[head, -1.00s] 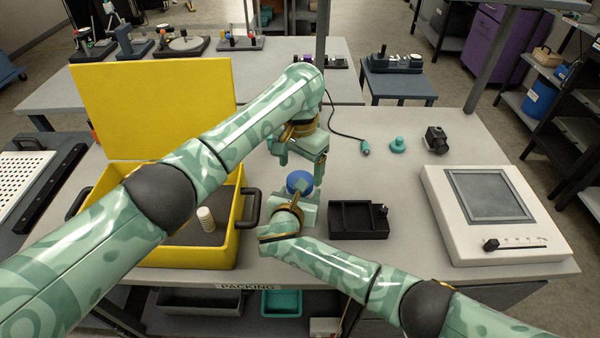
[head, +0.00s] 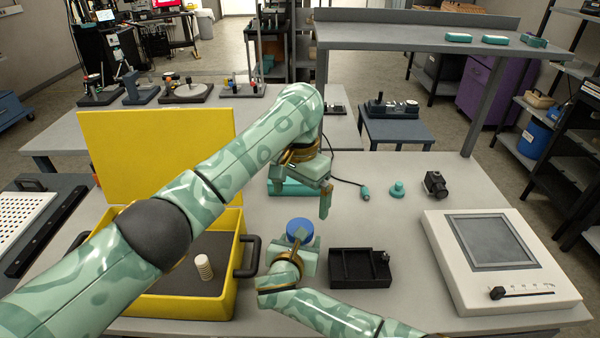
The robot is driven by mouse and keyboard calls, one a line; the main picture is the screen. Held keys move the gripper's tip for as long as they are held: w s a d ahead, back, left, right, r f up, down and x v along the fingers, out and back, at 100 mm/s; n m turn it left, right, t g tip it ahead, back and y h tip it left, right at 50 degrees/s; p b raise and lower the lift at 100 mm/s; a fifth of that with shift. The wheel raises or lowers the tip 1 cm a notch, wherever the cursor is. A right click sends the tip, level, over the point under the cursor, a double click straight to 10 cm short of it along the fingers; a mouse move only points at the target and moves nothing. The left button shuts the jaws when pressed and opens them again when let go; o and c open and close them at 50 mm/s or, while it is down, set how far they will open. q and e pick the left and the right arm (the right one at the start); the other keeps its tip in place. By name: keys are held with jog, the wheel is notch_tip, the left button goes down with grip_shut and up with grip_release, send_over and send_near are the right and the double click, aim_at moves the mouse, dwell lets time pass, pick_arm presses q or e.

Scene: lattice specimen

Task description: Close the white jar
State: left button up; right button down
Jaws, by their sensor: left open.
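A round blue lid-like top (head: 300,229) shows at the middle of the table, right at my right gripper (head: 303,252). Any white jar body under it is hidden by that gripper, and I cannot tell whether the blue piece is seated on a jar. The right gripper's fingers are mostly hidden, so its grip is unclear. My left gripper (head: 325,198) is open, above and slightly right of the blue top, apart from it. It points down and holds nothing visible.
An open yellow case (head: 238,285) with a pale ribbed cylinder (head: 204,267) inside stands left. A black divided tray (head: 345,283) lies right of the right gripper. A white panel device (head: 440,240), teal knob (head: 397,189) and black camera-like block (head: 435,184) stand further right.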

pick_arm(q)
notch_tip(320, 180, up, 8)
jog(key=shift+f, duration=0.25)
pick_arm(e)
jog(key=shift+c, duration=1.6)
grip_release()
